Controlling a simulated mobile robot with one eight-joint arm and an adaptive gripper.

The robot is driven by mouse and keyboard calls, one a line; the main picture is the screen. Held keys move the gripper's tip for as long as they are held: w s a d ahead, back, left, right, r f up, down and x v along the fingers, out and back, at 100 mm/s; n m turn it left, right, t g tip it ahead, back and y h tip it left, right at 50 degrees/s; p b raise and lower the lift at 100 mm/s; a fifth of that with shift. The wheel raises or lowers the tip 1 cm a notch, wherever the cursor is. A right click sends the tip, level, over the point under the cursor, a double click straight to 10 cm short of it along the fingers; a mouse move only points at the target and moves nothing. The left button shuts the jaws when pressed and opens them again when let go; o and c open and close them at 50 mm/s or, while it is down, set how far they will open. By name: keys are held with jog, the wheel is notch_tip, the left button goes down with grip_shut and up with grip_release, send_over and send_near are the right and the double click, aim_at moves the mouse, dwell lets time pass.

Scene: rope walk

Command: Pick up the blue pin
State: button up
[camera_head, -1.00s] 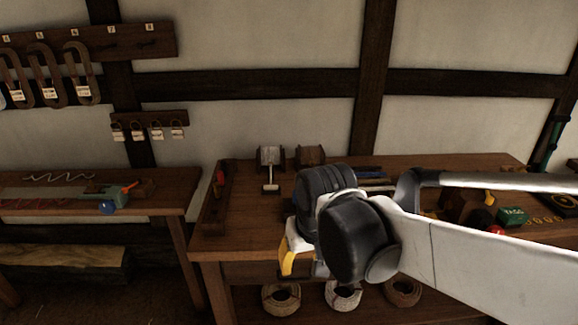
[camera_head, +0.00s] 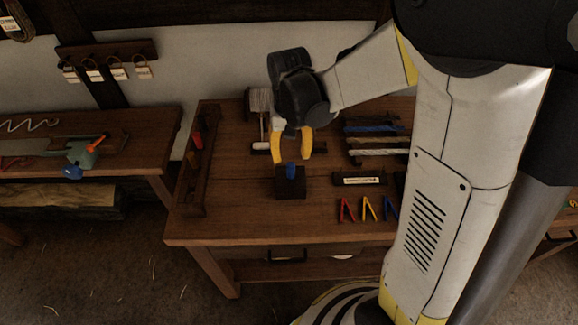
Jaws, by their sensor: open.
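The blue pin (camera_head: 291,172) stands upright in a small dark block (camera_head: 290,189) on the wooden workbench (camera_head: 240,215). My gripper (camera_head: 291,160), with yellow fingers, points down just above the pin. Its fingers are spread apart, one to each side of the pin's upper end in the picture. Nothing is held between them. I cannot tell exactly how far above or behind the pin the fingertips are.
A dark rack with pegs (camera_head: 197,160) lies along the bench's left edge. Several coloured strands (camera_head: 376,138) and a labelled dark block (camera_head: 358,180) lie right of the gripper. Red, yellow and blue A-shaped clips (camera_head: 368,209) lie at the front. The front left bench top is clear.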

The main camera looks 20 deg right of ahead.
aim_at(291, 164)
jog(key=f, duration=0.2)
jog(key=f+b, duration=0.1)
jog(key=f, duration=0.1)
jog(key=f+b, duration=0.1)
jog(key=f, duration=0.1)
jog(key=shift+w+f, duration=0.25)
jog(key=shift+f, duration=0.15)
jog(key=shift+d, duration=0.1)
grip_shut()
